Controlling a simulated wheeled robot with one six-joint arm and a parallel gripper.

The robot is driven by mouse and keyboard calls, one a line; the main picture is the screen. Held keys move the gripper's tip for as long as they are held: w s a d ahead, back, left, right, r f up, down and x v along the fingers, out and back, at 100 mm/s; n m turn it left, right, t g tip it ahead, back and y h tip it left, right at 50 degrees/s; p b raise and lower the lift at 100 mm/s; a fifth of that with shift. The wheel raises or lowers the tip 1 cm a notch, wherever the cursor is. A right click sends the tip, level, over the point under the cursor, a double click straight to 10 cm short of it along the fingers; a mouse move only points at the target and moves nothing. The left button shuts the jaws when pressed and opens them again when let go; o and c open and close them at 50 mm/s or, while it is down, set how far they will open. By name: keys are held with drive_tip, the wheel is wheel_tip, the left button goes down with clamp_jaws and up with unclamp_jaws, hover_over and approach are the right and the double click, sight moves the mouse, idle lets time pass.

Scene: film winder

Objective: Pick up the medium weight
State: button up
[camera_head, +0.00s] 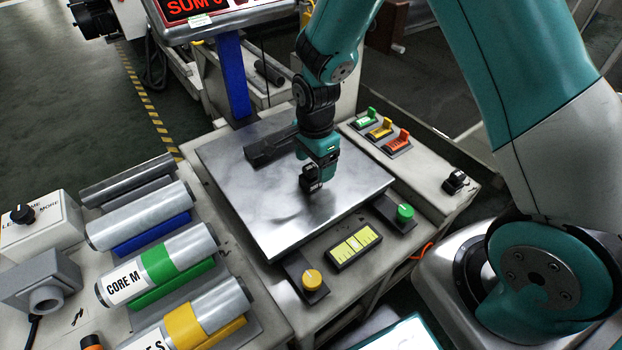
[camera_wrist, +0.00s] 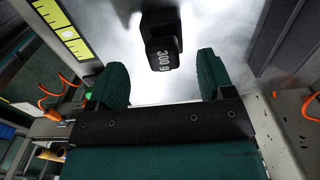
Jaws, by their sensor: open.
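A black weight marked "300 g" (camera_wrist: 163,50) lies ahead of my open gripper (camera_wrist: 160,80) in the wrist view, apart from the fingers and roughly centred between their tips. In the head view, a small black block (camera_head: 311,179), apparently this weight, is on the metal plate (camera_head: 250,195) just by my gripper (camera_head: 322,160). A second small black object (camera_head: 455,182), perhaps another weight, sits on the right-hand panel; its marking is not readable. My gripper is empty.
A dark bar (camera_head: 268,149) lies on the plate behind my gripper. A yellow level (camera_head: 354,246), a yellow knob (camera_head: 312,280) and a green knob (camera_head: 405,212) line the near edge. Coloured switches (camera_head: 380,130) stand at right. Rolls including CORE M (camera_head: 160,262) lie left.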

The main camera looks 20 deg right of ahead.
sight(311, 176)
drive_tip(key=f, duration=0.3)
drive_tip(key=f+b, duration=0.1)
drive_tip(key=f, duration=0.1)
drive_tip(key=shift+w+a, duration=0.1)
drive_tip(key=shift+a, duration=0.3)
drive_tip(key=c, duration=1.3)
drive_tip(key=shift+o, duration=0.2)
drive_tip(key=shift+r, duration=0.1)
